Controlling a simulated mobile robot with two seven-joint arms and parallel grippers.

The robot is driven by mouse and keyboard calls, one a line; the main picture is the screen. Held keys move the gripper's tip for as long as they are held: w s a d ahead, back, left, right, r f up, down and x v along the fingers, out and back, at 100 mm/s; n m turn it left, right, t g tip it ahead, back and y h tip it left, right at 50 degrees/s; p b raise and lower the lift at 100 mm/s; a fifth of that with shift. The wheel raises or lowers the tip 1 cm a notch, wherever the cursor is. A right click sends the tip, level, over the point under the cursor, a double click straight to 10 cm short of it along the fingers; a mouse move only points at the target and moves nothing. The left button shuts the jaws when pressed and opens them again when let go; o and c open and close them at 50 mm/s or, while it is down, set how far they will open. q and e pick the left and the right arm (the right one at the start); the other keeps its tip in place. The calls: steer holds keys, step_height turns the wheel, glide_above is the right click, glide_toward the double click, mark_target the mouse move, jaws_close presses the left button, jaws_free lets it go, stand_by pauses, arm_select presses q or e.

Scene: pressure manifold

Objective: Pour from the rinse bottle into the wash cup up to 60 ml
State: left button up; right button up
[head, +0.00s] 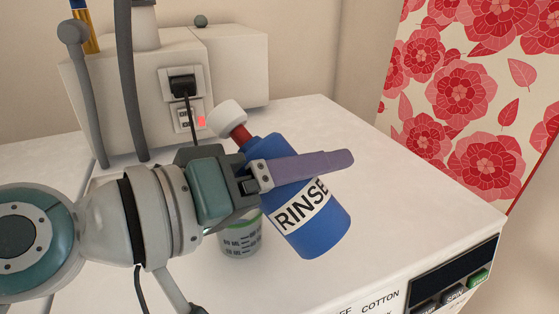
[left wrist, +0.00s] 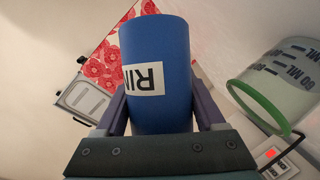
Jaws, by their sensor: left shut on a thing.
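The blue rinse bottle (head: 307,232) has a white label, a red neck and a white cap (head: 228,118). My left gripper (head: 300,170) is shut around its body and holds it tilted, neck toward the upper left. The bottle also fills the middle of the left wrist view (left wrist: 162,105), between the fingers. The wash cup (head: 241,243) is clear with dark ml marks and stands upright on the white top. My gripper hides its upper part. In the left wrist view the cup (left wrist: 283,85) shows its green rim at the right. I cannot tell its liquid level. My right gripper is out of view.
The white top (head: 310,115) is clear behind and right of the bottle. A white block (head: 215,65) with a plugged socket (head: 183,84) stands behind. Grey upright pipes (head: 125,90) are at the left. A control panel (head: 450,280) is at the front right edge.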

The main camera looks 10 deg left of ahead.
arm_select(q)
steer(key=shift+f+b, duration=0.2)
steer(key=shift+b, duration=0.3)
stand_by(0.5)
steer(key=shift+r+n+t+h+b, duration=0.35)
steer(key=shift+r+n+h, duration=0.15)
steer(key=shift+n, duration=0.4)
stand_by(1.7)
steer(key=shift+f+n+b, duration=0.3)
steer(key=shift+n+b, duration=0.2)
steer(key=shift+b, duration=0.15)
stand_by(1.2)
